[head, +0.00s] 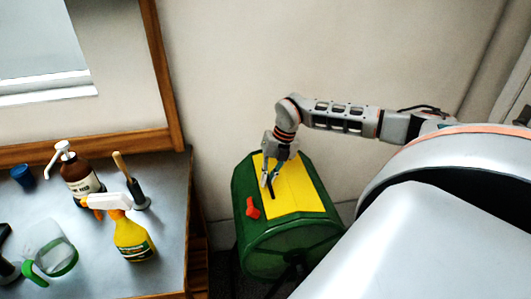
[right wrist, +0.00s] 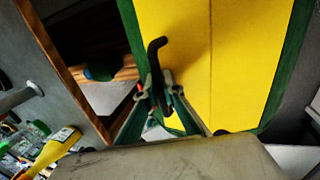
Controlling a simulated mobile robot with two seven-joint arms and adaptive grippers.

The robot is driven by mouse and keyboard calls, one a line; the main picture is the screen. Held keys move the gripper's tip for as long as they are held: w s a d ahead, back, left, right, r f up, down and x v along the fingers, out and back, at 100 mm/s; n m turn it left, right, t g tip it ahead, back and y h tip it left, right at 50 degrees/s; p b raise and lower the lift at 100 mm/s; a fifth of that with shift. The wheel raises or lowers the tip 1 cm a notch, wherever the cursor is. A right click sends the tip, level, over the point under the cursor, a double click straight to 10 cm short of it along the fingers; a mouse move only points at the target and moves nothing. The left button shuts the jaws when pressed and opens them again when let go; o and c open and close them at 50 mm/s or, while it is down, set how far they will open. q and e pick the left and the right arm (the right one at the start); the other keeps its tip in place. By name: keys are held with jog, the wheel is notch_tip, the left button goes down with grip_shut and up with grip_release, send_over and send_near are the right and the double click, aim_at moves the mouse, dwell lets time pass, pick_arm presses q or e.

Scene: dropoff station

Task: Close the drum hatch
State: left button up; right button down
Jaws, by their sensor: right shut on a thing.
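A green drum (head: 285,249) stands on the floor right of the table. Its yellow hatch (head: 300,190) lies over the top of the drum; I cannot tell if it sits fully flush. A red latch (head: 253,208) shows on the drum's near left side, beside the yellow hatch. My right gripper (head: 268,181) reaches down over the hatch's left part. In the right wrist view my right gripper (right wrist: 160,103) is shut on the dark, bent handle (right wrist: 155,60), with the yellow hatch (right wrist: 240,60) behind it. My left gripper is not in view.
A table (head: 172,215) at the left bears a brown pump bottle (head: 82,183), a yellow spray bottle (head: 132,238), a brush (head: 133,185), a clear jug (head: 50,249) and a blue cup (head: 22,176). The wall stands close behind the drum.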

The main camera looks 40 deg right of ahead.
jog(key=shift+f, duration=0.3)
dwell(0.5)
jog(key=c, duration=2.4)
grip_release()
jog(key=shift+c, duration=0.2)
jog(key=v, duration=1.2)
jog(key=shift+a, duration=0.2)
